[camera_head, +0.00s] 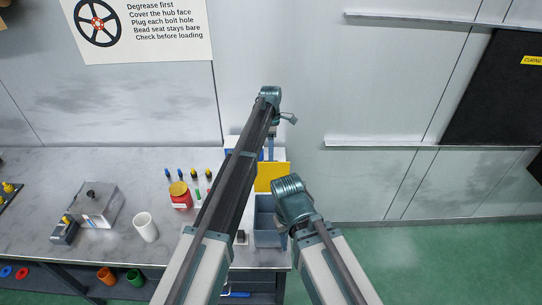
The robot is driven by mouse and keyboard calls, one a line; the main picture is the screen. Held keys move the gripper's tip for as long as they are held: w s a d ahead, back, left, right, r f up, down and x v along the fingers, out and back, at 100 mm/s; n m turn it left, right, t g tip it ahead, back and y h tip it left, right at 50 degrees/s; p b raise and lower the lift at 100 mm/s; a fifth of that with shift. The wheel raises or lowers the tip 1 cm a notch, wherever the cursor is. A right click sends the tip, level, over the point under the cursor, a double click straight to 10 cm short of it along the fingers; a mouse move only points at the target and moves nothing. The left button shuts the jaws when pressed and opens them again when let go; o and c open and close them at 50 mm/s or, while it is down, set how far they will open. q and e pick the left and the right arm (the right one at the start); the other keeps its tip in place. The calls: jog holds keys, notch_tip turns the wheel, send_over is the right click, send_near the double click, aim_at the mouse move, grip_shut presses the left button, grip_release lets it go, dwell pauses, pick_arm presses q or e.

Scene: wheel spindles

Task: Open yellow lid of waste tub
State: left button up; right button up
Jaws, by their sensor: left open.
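The waste tub (267,232) is an open-topped blue-grey box at the right end of the bench. Its yellow lid (272,176) stands raised at the back of the tub, and I can see into the tub below it. My left arm crosses the bench and bends down at its far end. My left gripper (270,152) is open at the top edge of the lid, partly hidden by the arm; I cannot tell whether it touches the lid. My right arm comes in at the right of the tub and covers part of its right side. My right gripper does not show.
A red jar with a yellow cap (180,196), a white cup (145,227) and a grey metal box (96,204) stand on the bench (110,165) to the left. Several small coloured bottles stand behind the jar. Green floor (440,260) lies free at right.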

pick_arm(q)
jog(key=p+v, duration=0.5)
jog(key=v, duration=0.1)
jog(key=shift+r+p, duration=0.3)
jog(key=shift+w, duration=0.1)
jog(key=s+a+m+t, duration=0.2)
jog(key=s+a+m, duration=0.4)
jog(key=s, duration=0.5)
jog(key=s+a+f+m+t, duration=0.1)
jog(key=s+a+m, duration=0.45)
jog(key=s, duration=0.45)
jog(key=s+a+m+t, duration=0.2)
jog(key=s+a+m, duration=0.35)
jog(key=s, duration=0.55)
jog(key=s+d+f+m+b, duration=0.1)
jog(key=d+f+b, duration=0.2)
jog(key=f+b, duration=0.4)
jog(key=s+d+f+m+b, duration=0.2)
jog(key=d+f+b, duration=0.2)
jog(key=f+b, duration=0.3)
jog(key=s+d+f+m+g+y+b, duration=0.1)
jog(key=s+d+f+b, duration=0.1)
jog(key=d+f+b, duration=0.2)
notch_tip(320, 180, down, 4)
jog(key=b, duration=0.3)
jog(key=shift+m+b, duration=0.4)
